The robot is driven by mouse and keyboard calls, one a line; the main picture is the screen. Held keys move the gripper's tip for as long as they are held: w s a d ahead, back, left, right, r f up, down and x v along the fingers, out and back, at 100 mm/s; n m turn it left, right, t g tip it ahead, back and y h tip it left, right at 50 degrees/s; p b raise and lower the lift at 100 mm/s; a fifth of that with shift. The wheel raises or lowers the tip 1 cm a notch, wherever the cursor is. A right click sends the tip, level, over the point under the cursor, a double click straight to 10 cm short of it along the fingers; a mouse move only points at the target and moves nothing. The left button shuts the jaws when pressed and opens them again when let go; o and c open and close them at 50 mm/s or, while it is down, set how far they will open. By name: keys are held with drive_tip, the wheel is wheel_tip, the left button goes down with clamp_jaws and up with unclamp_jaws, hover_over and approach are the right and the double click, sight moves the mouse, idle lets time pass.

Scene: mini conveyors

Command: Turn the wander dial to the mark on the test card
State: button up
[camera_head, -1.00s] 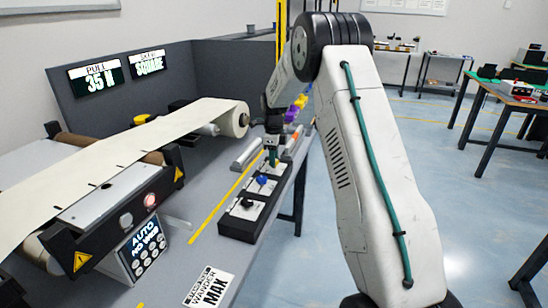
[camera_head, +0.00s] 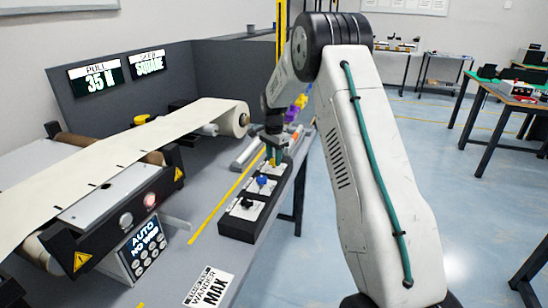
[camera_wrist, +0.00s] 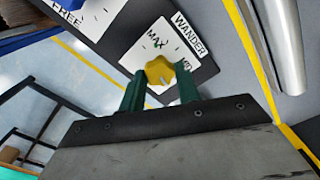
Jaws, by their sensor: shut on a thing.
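The wander dial is a yellow knob (camera_wrist: 160,69) on a white plate (camera_wrist: 140,52) marked WANDER and MAX, with another mark partly hidden at the right. My gripper (camera_wrist: 160,88) has its green fingers shut on the sides of the knob. Where the knob points is hard to make out. In the head view the gripper (camera_head: 274,157) is over the far end of the black dial box (camera_head: 238,229), and the yellow knob shows small beneath it. The test card (camera_head: 209,288) lies on the near bench and reads WANDER MAX.
A blue dial (camera_head: 262,181) and a black dial (camera_head: 246,202) sit on the same box, nearer. Screens read PULL 35 N (camera_head: 96,77) and SKEW SQUARE (camera_head: 149,63). The web machine (camera_head: 120,205) stands at the left, with a panel reading AUTO NO WEB (camera_head: 143,249).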

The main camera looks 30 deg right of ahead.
drive_tip(key=n, duration=0.4)
drive_tip(key=shift+w+r+n, duration=0.15)
drive_tip(key=shift+n, duration=0.15)
drive_tip(key=n, duration=0.3)
drive_tip(key=shift+n, duration=0.4)
drive_tip(key=n, duration=1.2)
drive_tip(key=shift+r+n, duration=0.1)
drive_tip(key=shift+n, duration=0.2)
drive_tip(key=n, duration=0.3)
drive_tip(key=shift+n, duration=0.3)
drive_tip(key=n, duration=0.3)
drive_tip(key=shift+n, duration=0.3)
drive_tip(key=shift+w+n, duration=0.1)
drive_tip(key=shift+n, duration=1.8)
